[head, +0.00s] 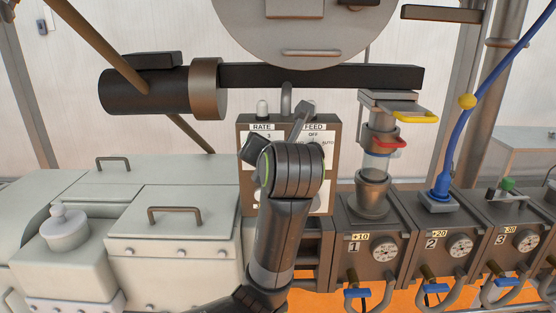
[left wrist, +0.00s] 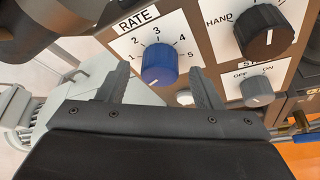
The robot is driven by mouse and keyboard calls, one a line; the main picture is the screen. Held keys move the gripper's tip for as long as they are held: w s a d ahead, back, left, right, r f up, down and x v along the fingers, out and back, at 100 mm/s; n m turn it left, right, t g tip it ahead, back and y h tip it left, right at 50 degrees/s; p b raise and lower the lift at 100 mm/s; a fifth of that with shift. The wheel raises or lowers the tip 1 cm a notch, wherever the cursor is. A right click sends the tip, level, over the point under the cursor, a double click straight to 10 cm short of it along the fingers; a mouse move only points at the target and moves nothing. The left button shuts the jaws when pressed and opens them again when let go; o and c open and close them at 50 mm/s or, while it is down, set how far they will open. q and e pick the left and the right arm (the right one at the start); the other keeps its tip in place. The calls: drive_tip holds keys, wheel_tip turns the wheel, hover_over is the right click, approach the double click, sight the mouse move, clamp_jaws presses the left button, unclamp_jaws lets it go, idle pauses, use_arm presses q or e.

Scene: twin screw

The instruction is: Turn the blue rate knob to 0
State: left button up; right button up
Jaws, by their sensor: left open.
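The blue rate knob (left wrist: 160,63) is on the white RATE dial plate (left wrist: 130,42) in the left wrist view. Numbers 1 to 5 show around it; no 0 is visible. A small pale mark shows near the knob's lower edge, but I cannot tell its exact setting. My left gripper (left wrist: 160,76) is open, with one finger on each side of the knob in the picture and a gap on both sides; it grips nothing. In the head view my left arm hides the knob on the control panel (head: 246,198). My right gripper is not in view.
A black HAND/AUTO knob (left wrist: 263,31) and a small grey OFF/ON knob (left wrist: 256,91) sit right of the rate knob. A pale button (left wrist: 184,97) is close to the right finger.

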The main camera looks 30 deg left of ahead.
use_arm(q)
drive_tip(key=b+v, duration=0.4)
drive_tip(key=v, duration=1.2)
drive_tip(key=shift+b, duration=0.35)
drive_tip(key=shift+w, duration=0.1)
drive_tip(key=shift+f, duration=0.1)
